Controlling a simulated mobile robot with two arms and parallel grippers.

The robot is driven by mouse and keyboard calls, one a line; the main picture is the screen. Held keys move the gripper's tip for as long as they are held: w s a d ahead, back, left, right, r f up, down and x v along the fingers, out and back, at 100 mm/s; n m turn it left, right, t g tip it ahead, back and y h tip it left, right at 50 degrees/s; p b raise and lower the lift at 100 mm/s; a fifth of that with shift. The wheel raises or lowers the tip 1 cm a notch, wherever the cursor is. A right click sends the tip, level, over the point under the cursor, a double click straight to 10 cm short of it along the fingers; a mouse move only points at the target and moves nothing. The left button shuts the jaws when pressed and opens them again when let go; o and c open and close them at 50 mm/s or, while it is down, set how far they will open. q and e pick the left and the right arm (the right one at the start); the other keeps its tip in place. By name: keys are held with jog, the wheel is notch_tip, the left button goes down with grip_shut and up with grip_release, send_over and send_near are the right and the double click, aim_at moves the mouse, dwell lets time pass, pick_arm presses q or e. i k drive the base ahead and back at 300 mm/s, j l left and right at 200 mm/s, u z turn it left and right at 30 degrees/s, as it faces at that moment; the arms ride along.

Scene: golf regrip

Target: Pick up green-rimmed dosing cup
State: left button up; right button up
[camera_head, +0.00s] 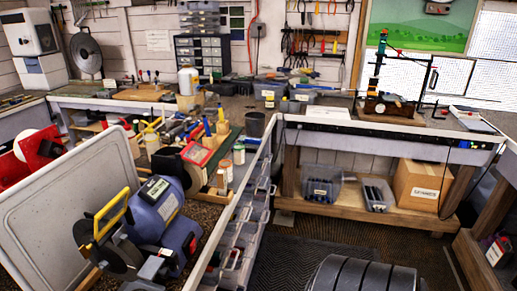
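Several small pale cups or jars stand in a row at the right end of the cluttered left bench. The farthest one (239,154) seems to have a greenish rim, but it is too small to be sure that it is the green-rimmed dosing cup. The nearer one (227,169) has an orange-red top. Neither of my grippers is in view, and nothing is seen touching the cups.
A blue bench grinder (160,210) with a yellow handle stands left of the cups. A dark can (255,124) stands behind. A workbench (400,132) and cardboard box (420,185) are at right.

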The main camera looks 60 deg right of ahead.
aim_at(239, 155)
jog(key=z, duration=1.7)
